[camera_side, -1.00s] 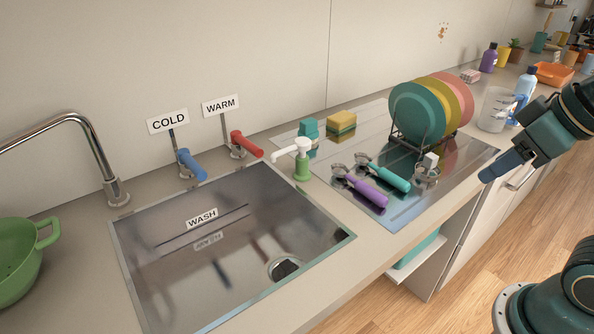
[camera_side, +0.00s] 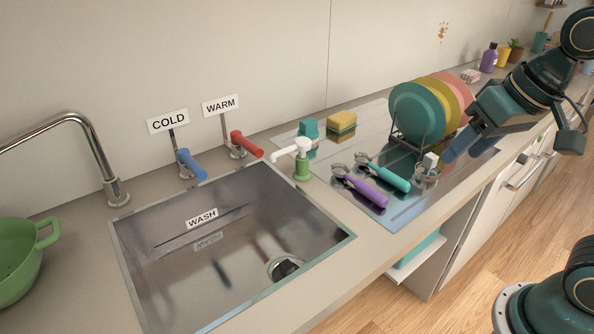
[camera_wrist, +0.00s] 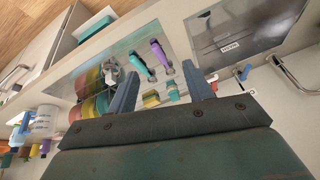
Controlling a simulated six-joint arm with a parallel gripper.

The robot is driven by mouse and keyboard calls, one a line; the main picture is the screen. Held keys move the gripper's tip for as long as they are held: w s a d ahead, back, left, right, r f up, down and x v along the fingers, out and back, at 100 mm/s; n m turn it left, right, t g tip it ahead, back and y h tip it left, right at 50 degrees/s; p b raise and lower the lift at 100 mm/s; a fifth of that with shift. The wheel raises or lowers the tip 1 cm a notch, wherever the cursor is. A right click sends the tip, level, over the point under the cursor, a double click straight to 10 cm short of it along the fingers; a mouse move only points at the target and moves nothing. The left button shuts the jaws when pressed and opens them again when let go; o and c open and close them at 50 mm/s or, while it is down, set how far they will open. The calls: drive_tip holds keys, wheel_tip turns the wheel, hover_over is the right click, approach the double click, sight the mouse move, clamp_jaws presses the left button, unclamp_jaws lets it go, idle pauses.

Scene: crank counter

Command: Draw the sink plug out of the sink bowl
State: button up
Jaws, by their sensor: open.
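The sink bowl (camera_side: 180,290) is a rectangular metal basin at the front left of the side view. It also shows at the top right of the wrist view (camera_wrist: 262,18). A round drain (camera_side: 285,268) with a metal ring and dark middle lies on its floor. I cannot tell whether a plug sits in it. A round metal piece with a pale block on top (camera_side: 429,168) stands on the metal draining board, right of the teal-handled tool. My gripper (camera_side: 470,148) is open and empty above the right end of that board, well right of the sink. Its two fingers (camera_wrist: 160,78) are spread in the wrist view.
On the draining board (camera_side: 400,212) are teal- and purple-handled tools (camera_side: 368,190) and a rack of plates (camera_side: 417,112). A soap pump (camera_side: 301,160), blue tap (camera_side: 190,165), red tap (camera_side: 245,145) and spout (camera_side: 85,125) edge the sink. A green colander (camera_side: 18,262) stands left.

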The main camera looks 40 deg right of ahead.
drive_tip(key=w+a+f+m+g, duration=0.15)
drive_tip(key=w+a+m, duration=0.25)
drive_tip(key=w, duration=0.4)
drive_tip(key=m+g, duration=0.3)
drive_tip(key=m, duration=0.8)
hover_over(284, 266)
wheel_tip(284, 266, down, 22)
drive_tip(key=shift+r, duration=0.15)
drive_tip(key=shift+f, duration=6.9)
drive_tip(key=shift+c, duration=0.4)
